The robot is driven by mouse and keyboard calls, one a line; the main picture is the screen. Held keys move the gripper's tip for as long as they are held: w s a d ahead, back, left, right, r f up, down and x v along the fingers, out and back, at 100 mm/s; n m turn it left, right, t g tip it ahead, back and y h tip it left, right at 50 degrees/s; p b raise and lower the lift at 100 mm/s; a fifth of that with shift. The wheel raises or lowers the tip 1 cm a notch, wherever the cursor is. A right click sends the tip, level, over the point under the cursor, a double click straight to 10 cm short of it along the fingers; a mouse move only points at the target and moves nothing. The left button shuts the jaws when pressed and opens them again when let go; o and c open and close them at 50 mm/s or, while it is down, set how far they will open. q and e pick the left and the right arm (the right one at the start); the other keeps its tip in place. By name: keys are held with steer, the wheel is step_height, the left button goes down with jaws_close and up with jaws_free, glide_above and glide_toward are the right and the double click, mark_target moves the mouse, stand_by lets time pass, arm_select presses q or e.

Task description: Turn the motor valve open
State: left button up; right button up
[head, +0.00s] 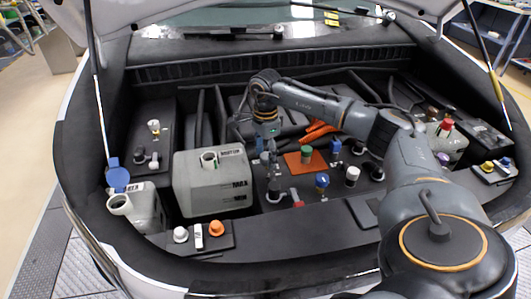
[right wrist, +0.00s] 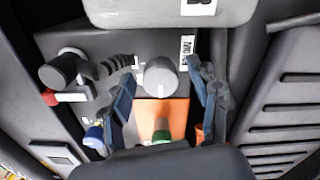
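In the right wrist view, a round grey knob (right wrist: 160,78) stands between the fingertips of my right gripper (right wrist: 162,80). A small white label (right wrist: 187,52) lies beside it, its lettering too blurred to read surely; I take this knob for the motor valve. The two fingers are spread on either side of the knob, with gaps showing, so the gripper is open. In the head view my right gripper (head: 270,165) points down over the black panel in the engine bay; its fingertips and the knob are hard to make out there. My left gripper is not in view.
A green cap (head: 306,154) on an orange pad (head: 292,162) and a blue cap (head: 321,181) are close by. A large grey tank (head: 210,185) stands left of the gripper. A red-tipped part (right wrist: 50,97) is left in the wrist view. A white-cap post (head: 352,174) stands right.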

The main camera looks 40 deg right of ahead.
mark_target(265, 156)
steer(key=shift+r, duration=0.15)
step_height(265, 156, up, 12)
stand_by(0.5)
steer(key=shift+f, duration=0.2)
